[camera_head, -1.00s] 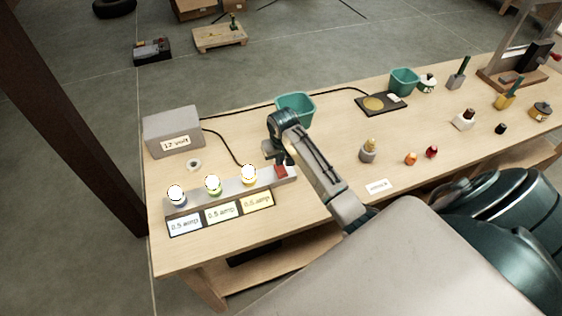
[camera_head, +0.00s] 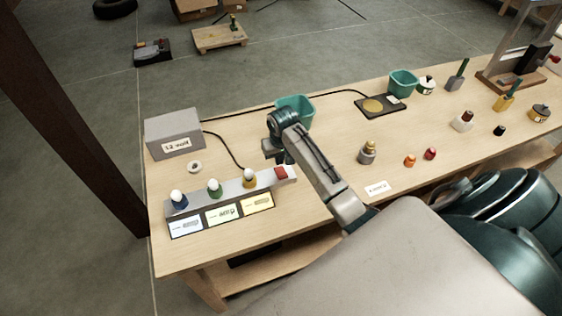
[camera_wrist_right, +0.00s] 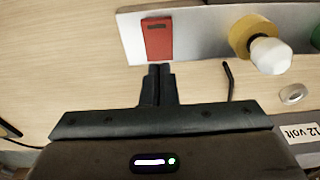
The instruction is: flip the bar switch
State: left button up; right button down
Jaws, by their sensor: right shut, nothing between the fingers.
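The red bar switch (camera_head: 281,173) sits at the right end of a grey bar (camera_head: 218,190) on the workbench. It also shows in the right wrist view (camera_wrist_right: 158,40), just beyond the fingertips. Three bulbs stand on the bar in blue (camera_head: 179,199), green (camera_head: 215,188) and yellow (camera_head: 249,179) holders, all unlit white. My right gripper (camera_wrist_right: 160,68) is shut and empty, its tips close to the switch's edge; I cannot tell if they touch. In the head view the right gripper (camera_head: 276,158) is partly hidden by its own wrist. My left gripper is not in view.
A grey 12 volt box (camera_head: 174,133) stands at the back left, with a black cable to the bar. A white ring (camera_head: 194,167) lies near it. A teal bin (camera_head: 298,108) stands behind my right wrist. Three label cards (camera_head: 222,214) lie before the bar.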

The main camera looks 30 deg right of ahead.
aim_at(279, 169)
jog(key=shift+r, duration=2.3)
jog(key=shift+f, duration=0.1)
